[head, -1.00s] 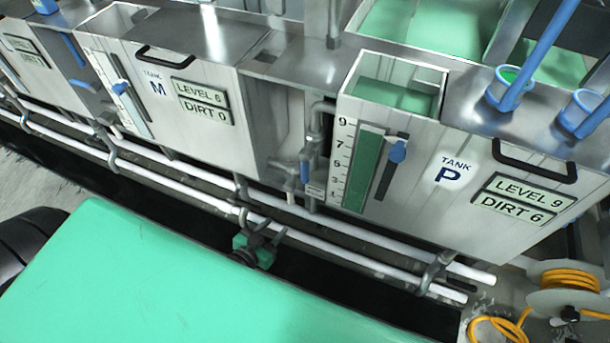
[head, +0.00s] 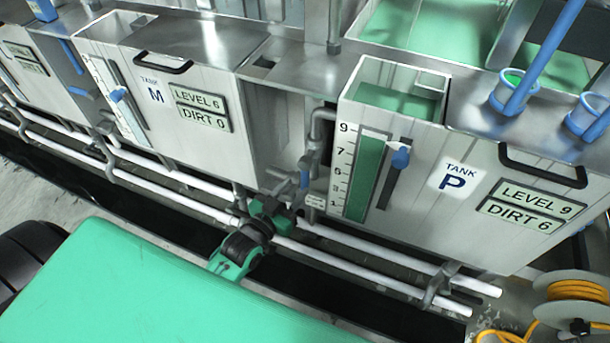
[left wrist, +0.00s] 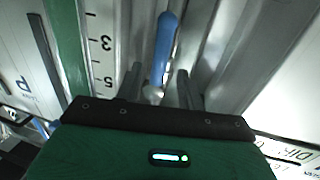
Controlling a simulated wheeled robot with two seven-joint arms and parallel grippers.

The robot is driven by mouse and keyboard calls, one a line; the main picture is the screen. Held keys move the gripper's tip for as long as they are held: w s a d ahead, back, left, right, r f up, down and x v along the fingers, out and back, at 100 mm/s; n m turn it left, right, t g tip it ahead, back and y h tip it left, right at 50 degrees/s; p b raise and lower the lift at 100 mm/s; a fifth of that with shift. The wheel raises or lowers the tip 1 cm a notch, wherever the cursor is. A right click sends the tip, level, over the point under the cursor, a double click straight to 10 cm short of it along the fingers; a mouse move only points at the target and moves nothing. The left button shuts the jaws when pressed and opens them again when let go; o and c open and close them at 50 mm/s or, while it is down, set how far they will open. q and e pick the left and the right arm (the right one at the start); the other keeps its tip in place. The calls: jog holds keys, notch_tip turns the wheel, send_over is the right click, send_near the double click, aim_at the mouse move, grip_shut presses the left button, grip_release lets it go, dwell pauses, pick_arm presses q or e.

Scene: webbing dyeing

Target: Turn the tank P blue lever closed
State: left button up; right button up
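Tank P (head: 425,200) is a pale panelled tank at the right of the head view, with labels reading LEVEL 9 and DIRT 6. A small blue lever (head: 305,179) sits on the grey pipework at its left side. The lever also shows upright in the left wrist view (left wrist: 165,45). My left gripper (head: 288,188) is just left of and below the lever. In the left wrist view its two dark fingers (left wrist: 159,72) are apart, with the lever's lower end between them in the picture. Whether they touch it cannot be told. My right gripper is not in view.
White pipes (head: 350,250) run low along the tank fronts. Tank M (head: 185,85) stands to the left of tank P. A blue slider knob (head: 400,158) is on tank P's front beside the green gauge. A reel of yellow hose (head: 575,292) lies at lower right.

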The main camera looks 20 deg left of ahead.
aim_at(303, 180)
pick_arm(q)
jog(key=shift+w+d, duration=0.2)
jog(key=shift+w, duration=0.75)
jog(key=shift+w+d, duration=0.2)
jog(key=shift+w, duration=0.7)
jog(key=shift+w+d, duration=0.2)
jog(key=shift+w, duration=0.75)
grip_shut()
